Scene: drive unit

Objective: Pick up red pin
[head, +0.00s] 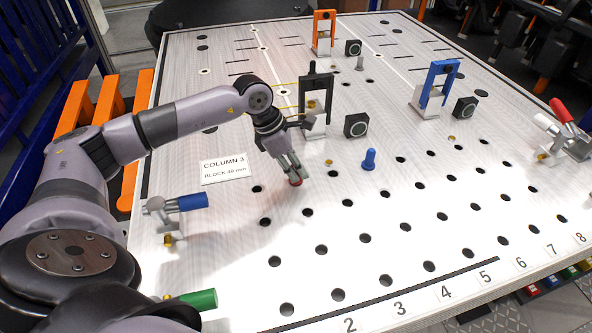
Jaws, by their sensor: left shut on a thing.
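The red pin (295,181) shows as a small red piece between the fingertips of my left gripper (292,172). My left gripper points down and is shut on the pin over the white board (240,140). Most of the pin is hidden by the fingers. I cannot tell whether its lower end touches the board or sits in a hole. My right gripper is not in view.
A blue pin (369,160) stands right of my left gripper. A black clamp frame (316,95), an orange one (323,32) and a blue one (437,85) stand farther back. A blue-handled clamp (180,204) is at left, a red-handled one (564,118) at right. Open holes fill the front.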

